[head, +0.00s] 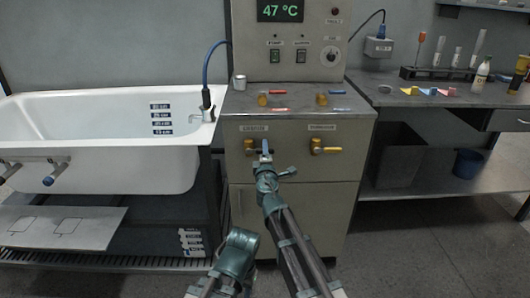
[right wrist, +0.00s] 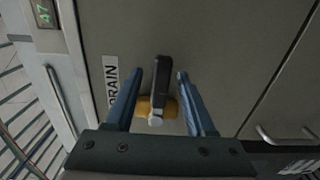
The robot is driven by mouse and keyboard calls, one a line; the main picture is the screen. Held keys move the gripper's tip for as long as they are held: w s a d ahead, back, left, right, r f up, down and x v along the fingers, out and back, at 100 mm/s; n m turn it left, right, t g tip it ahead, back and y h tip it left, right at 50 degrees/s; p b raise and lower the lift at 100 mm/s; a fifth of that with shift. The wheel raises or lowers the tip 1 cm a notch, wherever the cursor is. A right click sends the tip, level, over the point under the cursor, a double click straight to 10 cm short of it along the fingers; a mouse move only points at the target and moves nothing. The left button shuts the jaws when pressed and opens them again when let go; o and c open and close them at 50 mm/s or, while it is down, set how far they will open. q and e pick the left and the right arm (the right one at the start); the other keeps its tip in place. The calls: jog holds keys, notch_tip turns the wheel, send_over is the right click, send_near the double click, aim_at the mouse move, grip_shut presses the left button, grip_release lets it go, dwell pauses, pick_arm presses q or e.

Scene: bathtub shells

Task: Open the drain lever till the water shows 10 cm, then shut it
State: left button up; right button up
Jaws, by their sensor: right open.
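The drain lever (right wrist: 160,78) shows in the right wrist view as a dark handle on a brass-coloured body, beside a DRAIN label (right wrist: 111,82). In the head view the brass part of the drain valve (head: 249,146) shows on the cabinet front, partly hidden by my right gripper (head: 265,149). That gripper is open, its blue fingers either side of the lever, with gaps visible. The white bathtub (head: 100,180) stands at the left with a column of depth labels (head: 161,118) inside. I cannot make out a water level. My left gripper is not in view.
A second brass lever (head: 325,146) sits to the right on the same cabinet (head: 300,205). The panel above (head: 290,40) reads 47 °C. A side bench (head: 430,95) at the right holds test tubes and bottles.

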jog(key=s, duration=1.3)
jog(key=shift+s, duration=0.3)
jog(key=s+d+f+m+g+h, duration=0.2)
jog(key=d+f+m+g+h, duration=0.15)
jog(key=d+f+m, duration=0.35)
jog(key=s+d+f+m+g+h, duration=0.25)
jog(key=d+m+g, duration=0.2)
jog(key=d, duration=0.45)
jog(key=s+d+f+m+g+y, duration=0.25)
jog(key=s+f+m+g, duration=0.25)
jog(key=s+f, duration=0.3)
jog(key=s+a+f+m+g+y, duration=0.2)
jog(key=s+a+f+g+y, duration=0.25)
jog(key=s, duration=0.35)
jog(key=s+a+n+h, duration=0.2)
jog(key=s+a+n, duration=0.25)
jog(key=a, duration=0.55)
notch_tip(320, 180, up, 32)
jog(key=p, duration=3.2)
jog(key=shift+s+a+r+g, duration=0.2)
jog(key=shift+s+r+g, duration=0.05)
jog(key=shift+s+g, duration=0.15)
